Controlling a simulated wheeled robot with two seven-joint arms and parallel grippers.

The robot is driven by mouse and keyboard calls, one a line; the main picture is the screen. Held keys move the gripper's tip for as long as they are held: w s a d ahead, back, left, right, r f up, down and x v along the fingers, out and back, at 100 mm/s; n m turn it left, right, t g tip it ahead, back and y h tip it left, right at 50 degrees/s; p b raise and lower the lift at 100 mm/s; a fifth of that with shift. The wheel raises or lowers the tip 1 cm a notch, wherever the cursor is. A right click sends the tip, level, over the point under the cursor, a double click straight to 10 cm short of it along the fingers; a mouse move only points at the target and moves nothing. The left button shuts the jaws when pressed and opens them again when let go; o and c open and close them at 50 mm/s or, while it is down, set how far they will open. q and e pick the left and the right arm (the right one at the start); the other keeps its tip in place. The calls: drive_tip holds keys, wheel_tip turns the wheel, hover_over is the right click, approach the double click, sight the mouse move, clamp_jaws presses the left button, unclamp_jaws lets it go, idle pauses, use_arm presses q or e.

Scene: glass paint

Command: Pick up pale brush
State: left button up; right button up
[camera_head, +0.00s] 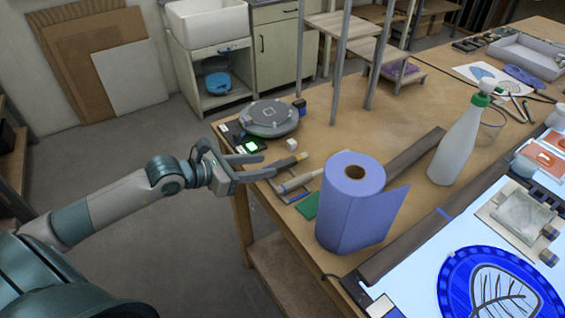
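My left gripper (268,164) reaches in from the left over the near left edge of the table. Its two fingers are apart and point right. Nothing clearly shows between them. A brush-like tool with a tan and yellowish end (287,163) lies just right of the fingertips. A pale-handled tool (299,182) lies just below it on the table. I cannot tell for certain which of the two is the pale brush. Whether the fingers touch either tool is unclear. My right gripper is not in view.
A blue paper roll (358,200) stands close to the right of the tools. A grey round turntable (269,118) and a small white cube (291,143) are behind. A white spray bottle (459,145) stands farther right. A lit panel with blue glass (490,285) is front right.

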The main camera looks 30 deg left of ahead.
sight(280, 164)
use_arm(q)
drive_tip(key=shift+w+d+f, duration=0.15)
drive_tip(key=shift+w+d, duration=0.1)
drive_tip(key=shift+w, duration=0.2)
drive_tip(key=shift+f, duration=0.1)
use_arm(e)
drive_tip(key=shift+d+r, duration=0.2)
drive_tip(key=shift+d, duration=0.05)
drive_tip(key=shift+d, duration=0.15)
use_arm(q)
drive_tip(key=shift+p+x, duration=0.8)
drive_tip(key=x, duration=0.1)
drive_tip(key=p+x, duration=0.1)
drive_tip(key=shift+w+a+f, duration=0.1)
drive_tip(key=shift+w+f, duration=0.1)
drive_tip(key=shift+w, duration=0.2)
drive_tip(key=shift+w+d+f, duration=0.2)
drive_tip(key=shift+w+f, duration=0.05)
drive_tip(key=shift+w, duration=0.05)
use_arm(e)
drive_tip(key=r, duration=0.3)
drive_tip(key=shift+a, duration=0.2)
